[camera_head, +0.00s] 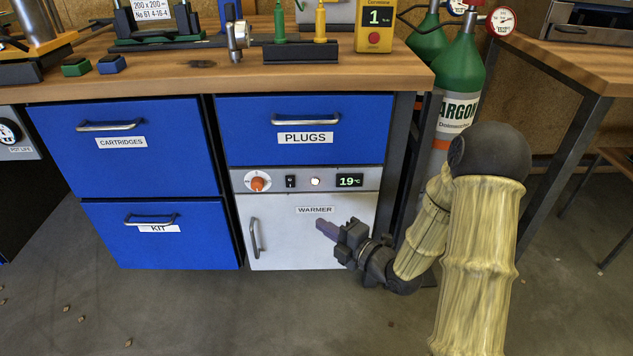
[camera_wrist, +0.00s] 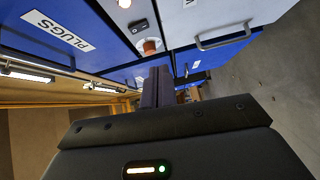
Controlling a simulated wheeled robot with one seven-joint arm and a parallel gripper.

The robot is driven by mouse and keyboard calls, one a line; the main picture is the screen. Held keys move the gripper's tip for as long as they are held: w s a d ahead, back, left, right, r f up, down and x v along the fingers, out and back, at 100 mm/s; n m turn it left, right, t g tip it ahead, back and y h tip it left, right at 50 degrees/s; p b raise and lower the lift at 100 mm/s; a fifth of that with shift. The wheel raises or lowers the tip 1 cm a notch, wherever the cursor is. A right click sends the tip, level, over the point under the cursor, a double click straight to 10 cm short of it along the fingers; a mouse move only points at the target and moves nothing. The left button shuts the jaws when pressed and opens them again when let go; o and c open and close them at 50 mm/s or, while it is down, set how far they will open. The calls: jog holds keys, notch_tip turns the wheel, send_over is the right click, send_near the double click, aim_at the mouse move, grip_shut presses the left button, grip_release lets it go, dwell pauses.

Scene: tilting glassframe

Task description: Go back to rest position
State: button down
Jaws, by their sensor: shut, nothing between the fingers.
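My gripper (camera_head: 322,228) is at the end of my bent arm, low in front of the white warmer door (camera_head: 295,232) in the head view. Its fingers point left, toward the door's handle side, and sit in front of the door face. I cannot tell whether they touch it. In the wrist view the fingers (camera_wrist: 158,86) are together and hold nothing. The warmer door appears closed, with its upright handle (camera_head: 255,238) at the left. The warmer's orange knob (camera_head: 257,184) also shows in the wrist view (camera_wrist: 150,46), beyond the fingers.
Closed blue drawers, plugs (camera_head: 350,135), cartridges (camera_head: 160,165) and kit (camera_head: 190,247), front the wooden workbench (camera_head: 180,82). A green argon cylinder (camera_head: 463,68) stands behind my arm at the right. Floor (camera_head: 240,315) in front is mostly clear, with small bits at left.

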jog(key=s+d+r+m+g+h+p, duration=0.5)
jog(key=d+m+h+p, duration=0.4)
jog(key=m, duration=0.5)
jog(key=s+r+m+g+h+p, duration=0.3)
jog(key=s+r+m+g+p, duration=0.2)
jog(key=s+r+m, duration=0.6)
notch_tip(320, 180, up, 35)
jog(key=s+m+p, duration=0.1)
jog(key=p, duration=3.6)
jog(key=shift+s+d+r, duration=0.15)
jog(key=shift+s+d, duration=0.05)
jog(key=shift+s, duration=0.05)
